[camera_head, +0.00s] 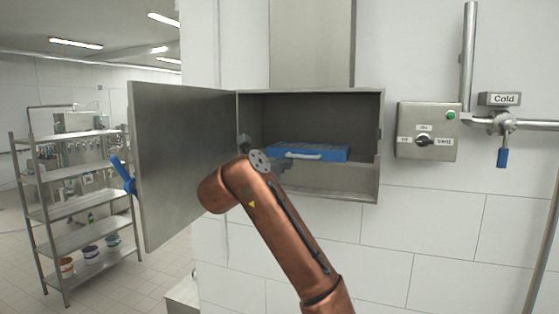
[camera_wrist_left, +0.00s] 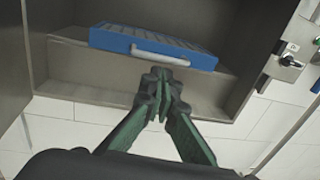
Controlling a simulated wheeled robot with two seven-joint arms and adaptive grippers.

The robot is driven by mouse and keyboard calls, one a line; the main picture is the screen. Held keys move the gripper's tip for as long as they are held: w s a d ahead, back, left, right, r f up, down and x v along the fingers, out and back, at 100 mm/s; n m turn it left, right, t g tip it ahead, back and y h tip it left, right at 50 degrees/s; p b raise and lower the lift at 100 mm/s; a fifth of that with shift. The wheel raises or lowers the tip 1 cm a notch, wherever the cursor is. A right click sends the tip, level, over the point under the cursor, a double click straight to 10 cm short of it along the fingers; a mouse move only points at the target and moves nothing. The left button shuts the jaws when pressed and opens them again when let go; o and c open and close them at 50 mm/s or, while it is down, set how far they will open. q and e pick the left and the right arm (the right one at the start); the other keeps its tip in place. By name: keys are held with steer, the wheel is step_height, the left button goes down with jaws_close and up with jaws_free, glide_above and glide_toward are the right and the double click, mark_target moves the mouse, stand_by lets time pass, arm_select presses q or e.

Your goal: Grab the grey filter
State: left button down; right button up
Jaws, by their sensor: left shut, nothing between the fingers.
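The filter lies in the open wall cabinet (camera_head: 376,190) as a flat unit with a grey slatted top and a blue frame (camera_head: 335,153). A pale handle (camera_head: 303,156) runs along its front. In the left wrist view the filter (camera_wrist_left: 205,59) sits on a shelf with its handle (camera_wrist_left: 160,55) facing me. My left gripper (camera_wrist_left: 162,76) is shut and empty, its fingertips just below and in front of the handle, apart from it as far as I can tell. In the head view my copper arm hides most of the gripper. My right gripper is not in view.
The cabinet door (camera_head: 180,150) stands open to the left, with a blue handle (camera_head: 123,176). A control box (camera_head: 427,131) and a cold-water pipe with a blue valve lever (camera_head: 503,158) are on the wall at right. A shelf rack (camera_head: 75,205) stands far left.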

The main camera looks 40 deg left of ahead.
mark_target(299, 157)
arm_select(q)
steer(key=w, duration=0.2)
steer(key=w+p, duration=0.2)
steer(key=w, duration=0.1)
steer(key=shift+w+a+r, duration=0.1)
steer(key=shift+w+a, duration=0.2)
steer(key=shift+a, duration=0.05)
steer(key=shift+w+p, duration=0.35)
steer(key=shift+w, duration=0.15)
steer(key=shift+a, duration=0.15)
